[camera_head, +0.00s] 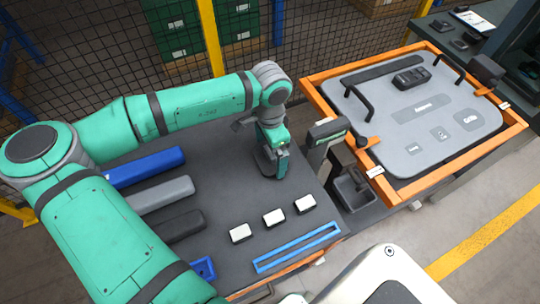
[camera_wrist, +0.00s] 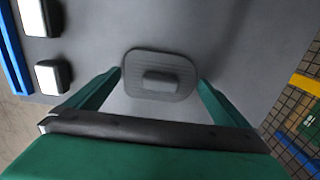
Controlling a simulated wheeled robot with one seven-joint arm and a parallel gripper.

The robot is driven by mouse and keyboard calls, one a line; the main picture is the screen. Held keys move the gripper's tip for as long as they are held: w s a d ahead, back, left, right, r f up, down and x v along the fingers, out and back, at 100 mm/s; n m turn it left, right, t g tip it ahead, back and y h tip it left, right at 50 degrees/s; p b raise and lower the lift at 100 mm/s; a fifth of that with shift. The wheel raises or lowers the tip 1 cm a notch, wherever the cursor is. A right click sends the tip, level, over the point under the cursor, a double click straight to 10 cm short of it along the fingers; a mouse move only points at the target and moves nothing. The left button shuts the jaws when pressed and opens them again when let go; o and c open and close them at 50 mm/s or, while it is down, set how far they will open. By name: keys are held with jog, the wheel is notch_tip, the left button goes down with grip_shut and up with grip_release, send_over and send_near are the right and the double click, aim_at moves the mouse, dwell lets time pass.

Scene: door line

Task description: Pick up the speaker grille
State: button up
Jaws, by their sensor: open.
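The speaker grille (camera_wrist: 160,89) is a grey, rounded plate with fine ridges and a darker raised block in its middle. It lies on the dark table in the wrist view. In the head view only a dark edge of it (camera_head: 264,165) shows beside my gripper, which hides the rest. My gripper (camera_head: 273,167) points down at the table. Its two green fingers stand open on either side of the grille in the wrist view, one left and one right. I cannot tell whether they touch it.
Blue, grey and black bars (camera_head: 160,194) lie left on the table. Several white-topped blocks (camera_head: 274,217) and a blue strip (camera_head: 297,248) lie in front. A grey scanner-like stand (camera_head: 326,140) and dark bin (camera_head: 352,188) are close right. Beyond is the door panel (camera_head: 440,110) in an orange frame.

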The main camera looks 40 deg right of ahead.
jog(key=shift+f, duration=0.4)
jog(key=shift+c, duration=0.3)
jog(key=c, duration=0.7)
jog(key=shift+r, duration=0.1)
notch_tip(320, 180, up, 10)
jog(key=shift+f, duration=0.1)
jog(key=shift+o, duration=0.5)
